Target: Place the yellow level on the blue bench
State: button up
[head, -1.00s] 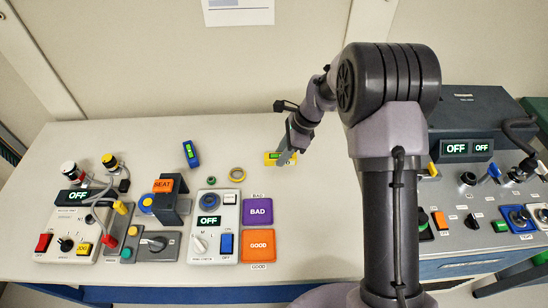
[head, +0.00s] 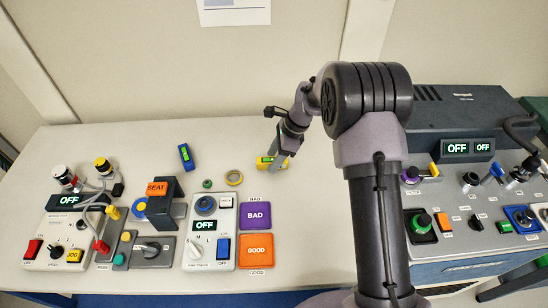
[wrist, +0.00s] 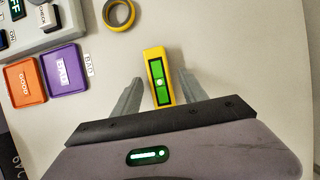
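The yellow level (head: 264,161) lies on the pale table at its back right; in the wrist view the yellow level (wrist: 158,54) shows a green window with a pale bubble. My gripper (head: 274,158) is down at it. In the wrist view the two fingers of my gripper (wrist: 161,78) stand apart on either side of the level, with a gap visible on both sides. A bench with a blue front (head: 460,268) and a grey, sloped control panel stands at the right, partly behind my arm.
A blue level (head: 186,157), a yellow ring (head: 234,178) and a green ring (head: 207,184) lie left of my gripper. Purple BAD (head: 256,215) and orange GOOD (head: 257,250) pads lie in front. Control boxes fill the table's left. Knobs and switches crowd the right panel.

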jog(key=shift+r, duration=0.1)
jog(key=p+v, duration=0.5)
jog(key=v, duration=0.7)
jog(key=s+r+n+t+h, duration=0.1)
jog(key=s+r+n, duration=0.2)
jog(key=s+r, duration=0.3)
jog(key=s+r+n+t, duration=0.1)
jog(key=s+r+n, duration=0.15)
jog(key=r, duration=0.65)
jog(key=s+d+r+n+t, duration=0.1)
jog(key=s+n, duration=0.3)
jog(key=s, duration=0.7)
jog(key=s+d+r+n+t+h, duration=0.1)
jog(key=s+n, duration=0.3)
jog(key=s, duration=0.8)
jog(key=shift+d+r+t+h+b, duration=0.3)
jog(key=shift+d+r+t, duration=0.05)
jog(key=shift+r+t, duration=0.5)
